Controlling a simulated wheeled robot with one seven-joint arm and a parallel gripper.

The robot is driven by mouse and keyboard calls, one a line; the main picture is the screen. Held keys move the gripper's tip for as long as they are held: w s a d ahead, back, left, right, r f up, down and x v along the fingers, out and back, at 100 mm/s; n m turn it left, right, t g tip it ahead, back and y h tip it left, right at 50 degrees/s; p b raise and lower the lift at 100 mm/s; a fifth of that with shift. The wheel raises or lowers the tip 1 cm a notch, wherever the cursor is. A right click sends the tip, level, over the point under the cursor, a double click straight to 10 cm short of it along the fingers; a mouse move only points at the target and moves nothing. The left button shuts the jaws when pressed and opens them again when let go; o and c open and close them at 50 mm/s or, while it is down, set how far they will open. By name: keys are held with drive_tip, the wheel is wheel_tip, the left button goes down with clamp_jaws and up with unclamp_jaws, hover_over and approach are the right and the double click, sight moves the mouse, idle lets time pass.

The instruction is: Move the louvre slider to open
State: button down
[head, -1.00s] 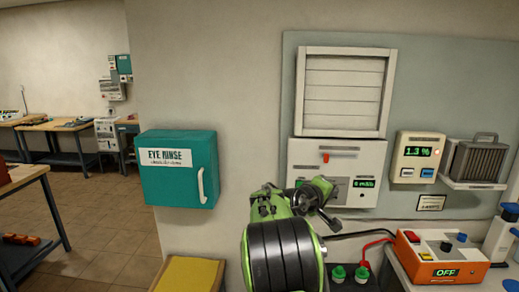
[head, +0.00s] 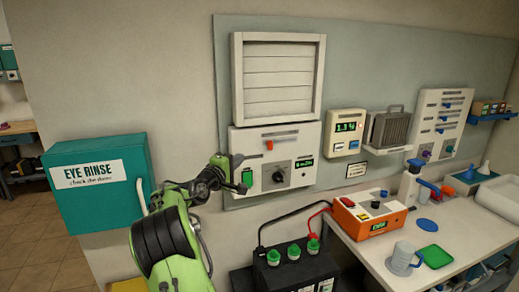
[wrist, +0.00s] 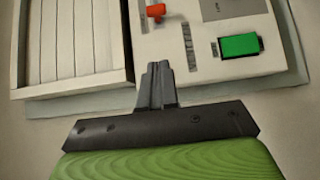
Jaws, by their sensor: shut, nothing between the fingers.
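The louvre slider is a small red-orange knob (head: 269,145) on the front of a white control panel (head: 305,148). It also shows at the top of the wrist view (wrist: 156,11). It sits toward the left part of its slot in the head view. The white louvre (head: 278,78) is mounted above the panel, with its slats lying flat and closed. My gripper (head: 240,159) is at the panel's left edge, left of and slightly below the knob. In the wrist view my shut, empty fingertips (wrist: 157,68) are apart from the knob.
A green button (wrist: 238,45) and a black dial (head: 278,177) are on the same panel. A teal eye rinse box (head: 97,180) hangs left of my arm. Below are a battery with green caps (head: 293,253) and an orange box (head: 368,213) with cables.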

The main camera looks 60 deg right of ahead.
drive_tip(key=p, duration=0.3)
approach(267, 144)
drive_tip(key=w+d, duration=0.2)
drive_tip(key=s+d, duration=0.2)
drive_tip(key=shift+d+r, duration=0.1)
drive_tip(key=shift+d, duration=0.25)
drive_tip(key=shift+s+d, duration=0.2)
drive_tip(key=shift+s, duration=0.05)
drive_tip(key=s+d+p, duration=0.3)
drive_tip(key=s+d, duration=0.4)
drive_tip(key=shift+s+d, duration=0.1)
drive_tip(key=shift+s, duration=0.05)
